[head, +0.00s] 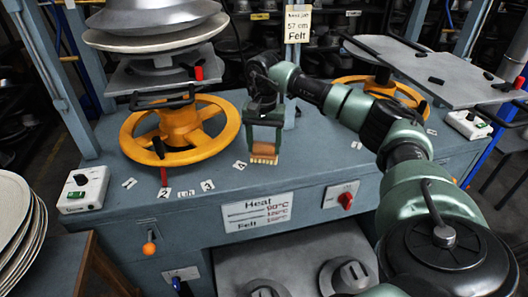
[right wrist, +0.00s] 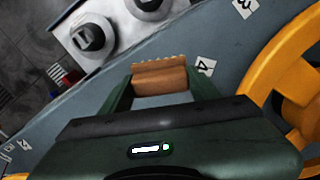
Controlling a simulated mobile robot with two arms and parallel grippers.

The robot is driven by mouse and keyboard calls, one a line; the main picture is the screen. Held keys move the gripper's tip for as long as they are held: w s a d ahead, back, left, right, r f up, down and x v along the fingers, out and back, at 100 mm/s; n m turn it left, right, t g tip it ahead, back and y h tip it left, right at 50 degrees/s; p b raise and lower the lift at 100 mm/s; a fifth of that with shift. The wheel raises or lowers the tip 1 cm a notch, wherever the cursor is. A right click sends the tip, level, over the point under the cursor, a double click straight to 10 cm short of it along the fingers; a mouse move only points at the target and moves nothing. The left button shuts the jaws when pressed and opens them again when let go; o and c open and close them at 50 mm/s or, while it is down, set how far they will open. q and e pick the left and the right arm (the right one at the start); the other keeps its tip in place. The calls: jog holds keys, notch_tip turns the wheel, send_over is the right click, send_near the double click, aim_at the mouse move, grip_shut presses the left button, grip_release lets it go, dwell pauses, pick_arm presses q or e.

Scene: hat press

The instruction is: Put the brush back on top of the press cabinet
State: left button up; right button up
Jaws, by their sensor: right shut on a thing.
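The brush (head: 264,149) has a brown wooden body and pale bristles that point down in the head view. My right gripper (head: 265,143) is shut on it, with a green finger on each side. The brush also shows between the fingers in the right wrist view (right wrist: 160,80). It is over the blue-grey top of the press cabinet (head: 310,153), close to the front edge and right of the number 4 tag (head: 240,165). I cannot tell whether the bristles touch the top. My left gripper is not in view.
A yellow handwheel (head: 205,111) under the left press stands left of the brush. Another yellow wheel (head: 412,96) is behind my right arm. A "Heat" sign (head: 258,213) and a red knob (head: 346,200) are on the cabinet front. Bare top lies right of the brush.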

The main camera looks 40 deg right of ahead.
aim_at(264, 160)
notch_tip(264, 160, down, 6)
jog(key=b, duration=0.4)
jog(key=shift+f, duration=0.2)
jog(key=shift+r, duration=0.15)
jog(key=o, duration=1.6)
